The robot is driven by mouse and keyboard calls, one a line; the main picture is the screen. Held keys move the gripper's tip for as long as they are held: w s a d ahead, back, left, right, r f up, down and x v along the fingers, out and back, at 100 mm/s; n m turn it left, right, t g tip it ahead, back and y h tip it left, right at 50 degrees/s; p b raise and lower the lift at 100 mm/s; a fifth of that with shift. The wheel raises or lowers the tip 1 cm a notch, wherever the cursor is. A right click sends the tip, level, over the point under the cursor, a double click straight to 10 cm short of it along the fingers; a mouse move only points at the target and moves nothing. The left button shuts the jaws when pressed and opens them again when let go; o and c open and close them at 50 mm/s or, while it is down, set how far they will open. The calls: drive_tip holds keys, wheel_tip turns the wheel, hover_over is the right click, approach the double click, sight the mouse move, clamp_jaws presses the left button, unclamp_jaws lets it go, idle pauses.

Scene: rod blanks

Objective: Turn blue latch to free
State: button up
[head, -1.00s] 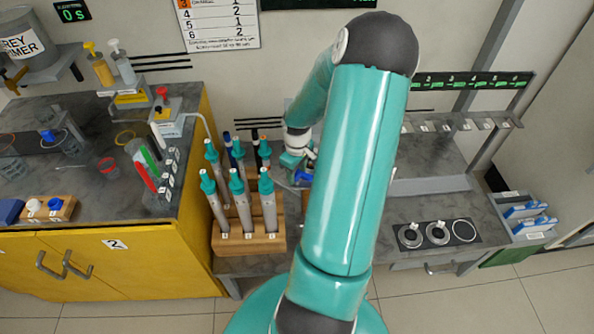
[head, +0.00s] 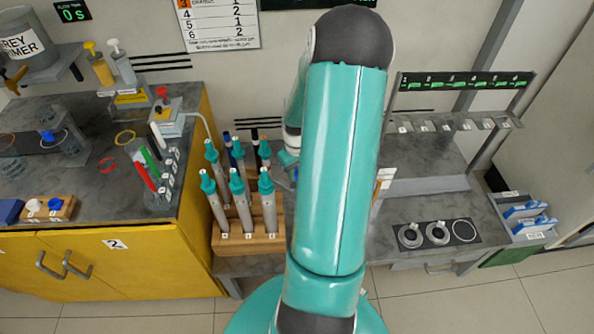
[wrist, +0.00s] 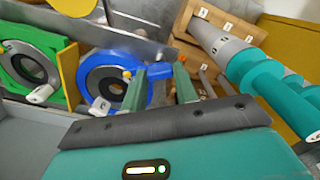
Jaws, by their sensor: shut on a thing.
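In the wrist view, a blue latch ring (wrist: 137,95) surrounds a dark round bore in a grey metal plate. A blue lever piece (wrist: 159,72) lies between the fingertips of my gripper (wrist: 160,76), which is shut on it. A white tag (wrist: 99,106) and a small orange knob sit at the ring. A similar green latch (wrist: 17,72) with its own ring and tag is to the left. In the head view, my forearm hides most of the latch and gripper; only a small bit of blue shows beside it.
A wooden rack (head: 249,243) of grey rods with teal caps stands close by, and the rods also show at the right in the wrist view (wrist: 222,48). A yellow plate (wrist: 68,75) stands between the latches. Round holders (head: 437,233) lie on the right bench.

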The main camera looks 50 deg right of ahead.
sight(296, 174)
drive_tip(key=m, duration=0.6)
idle(0.7)
drive_tip(key=o, duration=1)
drive_tip(key=shift+r, duration=0.15)
wheel_tip(296, 174, up, 14)
drive_tip(key=shift+f, duration=0.2)
drive_tip(key=shift+a, duration=0.1)
